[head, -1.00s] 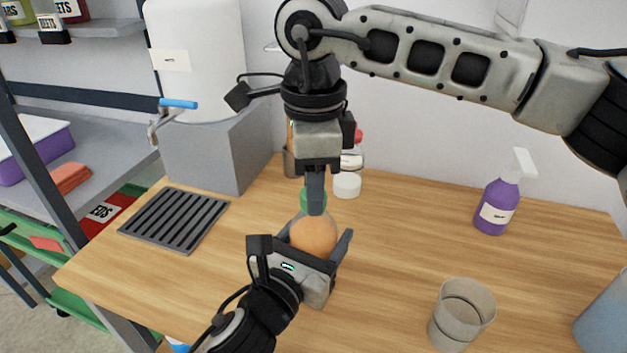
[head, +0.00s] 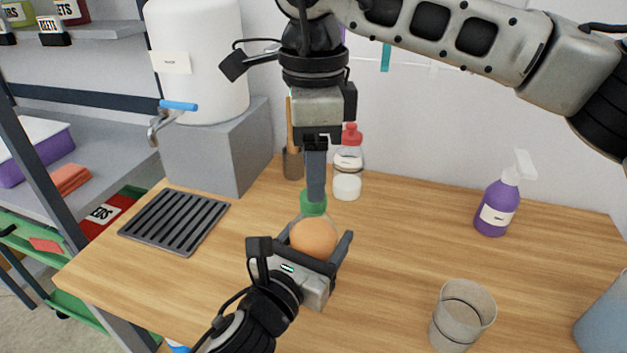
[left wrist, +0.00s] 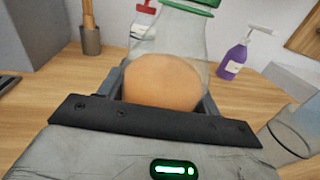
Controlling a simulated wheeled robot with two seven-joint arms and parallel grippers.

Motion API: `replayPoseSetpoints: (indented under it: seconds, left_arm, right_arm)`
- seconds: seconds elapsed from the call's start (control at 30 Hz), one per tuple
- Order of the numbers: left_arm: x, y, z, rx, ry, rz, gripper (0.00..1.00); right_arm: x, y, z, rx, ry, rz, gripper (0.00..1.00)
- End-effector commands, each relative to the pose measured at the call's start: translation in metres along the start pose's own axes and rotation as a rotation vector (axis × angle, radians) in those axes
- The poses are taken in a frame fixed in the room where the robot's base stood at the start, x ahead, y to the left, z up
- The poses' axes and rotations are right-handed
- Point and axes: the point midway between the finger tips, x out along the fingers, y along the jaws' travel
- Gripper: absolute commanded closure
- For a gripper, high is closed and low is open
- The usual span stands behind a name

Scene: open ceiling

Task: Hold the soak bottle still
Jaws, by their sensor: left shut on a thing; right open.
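The soak bottle (head: 313,238) is clear with an orange-brown content and a green cap (head: 313,208). It stands upright on the wooden table. My left gripper (head: 318,240) is shut on its body, one finger at each side. The left wrist view shows the bottle (left wrist: 163,82) between the fingers, its green top cut by the frame edge. My right gripper (head: 316,185) is open and points down just above or in front of the cap. Its fingers overlap in the head view, and I cannot tell whether they touch the cap.
A clear cup (head: 462,312) stands at the front right and a purple spray bottle (head: 495,205) at the back right. Behind the bottle are a red-topped bottle (head: 349,150) and a white jar (head: 346,186). A black rack (head: 173,220) lies left, by the white tank (head: 200,70).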

Motion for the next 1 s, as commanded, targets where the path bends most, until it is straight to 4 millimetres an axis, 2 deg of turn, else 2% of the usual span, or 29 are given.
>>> replayPoseSetpoints:
  seconds: [0.03,0.2,0.4,0.53,0.8,0.83,0.9,1.0]
  left_arm:
    - [0.0,0.0,-0.001,0.002,0.002,0.001,1.0]
    - [0.0,0.0,-0.001,0.002,0.002,0.001,1.0]
    - [0.0,0.0,-0.001,0.002,0.002,0.001,1.0]
    - [0.0,0.0,-0.001,0.002,0.002,0.001,1.0]
    - [0.0,0.0,-0.001,0.002,0.002,0.001,1.0]
    - [0.0,0.0,-0.001,0.002,0.002,0.001,0.31]
    - [0.0,0.0,-0.001,0.002,0.002,0.001,0.11]
    - [0.0,0.0,-0.001,0.001,0.001,0.001,0.11]
  right_arm:
    - [-0.013,0.0,0.001,0.0,-0.002,-0.004,0.44]
    - [-0.049,0.0,0.001,0.0,-0.001,-0.003,0.44]
    - [-0.076,0.0,0.0,-0.001,-0.001,-0.001,0.44]
    - [-0.083,0.0,0.0,-0.001,0.0,0.0,0.44]
    - [-0.083,0.0,0.0,-0.001,0.0,0.001,0.44]
    - [-0.083,0.0,0.0,-0.001,0.0,0.001,0.44]
    - [-0.083,0.0,0.0,-0.001,0.0,0.001,0.44]
    - [-0.083,0.0,0.0,-0.001,0.0,0.001,0.44]
